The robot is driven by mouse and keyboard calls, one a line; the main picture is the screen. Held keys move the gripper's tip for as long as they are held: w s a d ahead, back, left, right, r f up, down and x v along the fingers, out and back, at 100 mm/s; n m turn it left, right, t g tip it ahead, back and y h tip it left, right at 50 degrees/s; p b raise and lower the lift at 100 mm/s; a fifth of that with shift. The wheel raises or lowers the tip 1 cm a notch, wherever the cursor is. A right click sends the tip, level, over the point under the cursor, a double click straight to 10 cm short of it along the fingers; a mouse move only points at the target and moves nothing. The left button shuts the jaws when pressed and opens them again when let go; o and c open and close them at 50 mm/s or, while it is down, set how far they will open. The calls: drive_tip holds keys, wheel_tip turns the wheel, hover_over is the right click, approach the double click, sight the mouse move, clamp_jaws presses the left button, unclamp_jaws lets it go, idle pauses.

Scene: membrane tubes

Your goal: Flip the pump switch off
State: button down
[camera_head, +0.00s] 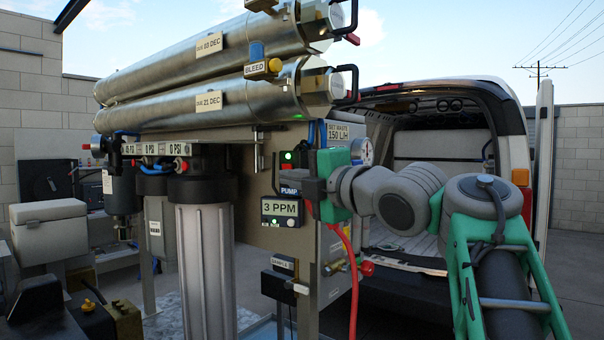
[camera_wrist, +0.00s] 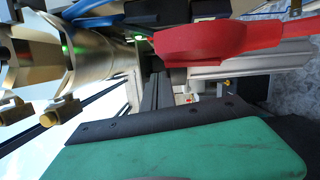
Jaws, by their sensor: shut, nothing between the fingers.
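The pump panel (camera_head: 291,171) is a dark box labelled PUMP on the front of the steel frame, with a lit green lamp (camera_head: 287,156) and a small red part (camera_head: 286,167) below it. My gripper (camera_head: 304,187) points left at the panel's right side, close to the PUMP label, with its dark fingers shut and empty. I cannot tell whether it touches the panel. The switch lever is not clearly visible; the fingers may cover it. In the wrist view, the dark fingers (camera_wrist: 157,92) are together, and a small pale part with a red dot (camera_wrist: 188,99) shows just past them.
Two steel membrane tubes (camera_head: 210,100) lie above the panel, with a yellow bleed knob (camera_head: 275,65). A display (camera_head: 283,213) reading 3 PPM is below. A red hose (camera_head: 350,265) hangs below my gripper. A van (camera_head: 430,130) stands behind.

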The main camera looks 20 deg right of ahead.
drive_tip(key=w+d+p, duration=0.1)
drive_tip(key=w+p, duration=0.2)
drive_tip(key=w, duration=0.4)
drive_tip(key=shift+w+r, duration=0.2)
drive_tip(key=shift+r, duration=0.1)
drive_tip(key=shift+d, duration=0.1)
drive_tip(key=shift+d, duration=0.1)
